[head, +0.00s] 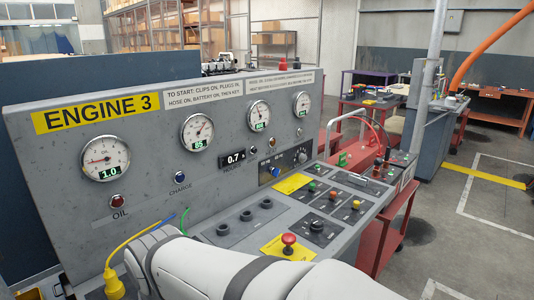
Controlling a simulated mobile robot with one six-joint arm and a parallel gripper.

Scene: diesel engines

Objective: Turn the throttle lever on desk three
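The desk with a yellow "ENGINE 3" label (96,113) fills the left and middle of the head view. Its sloping control top (212,222) carries a red mushroom button (289,240), a black rotary knob (316,226) and small coloured buttons. I cannot pick out a throttle lever for certain. My white arm crosses the bottom of the view and hides the front of the desk top. My gripper does not show.
Round gauges, one a dial reading 1.0 (105,158), sit on the upright panel. A yellow plug with cable (114,283) hangs at lower left. A red stand (396,225) is at the desk's right end. Floor (475,235) is clear farther right.

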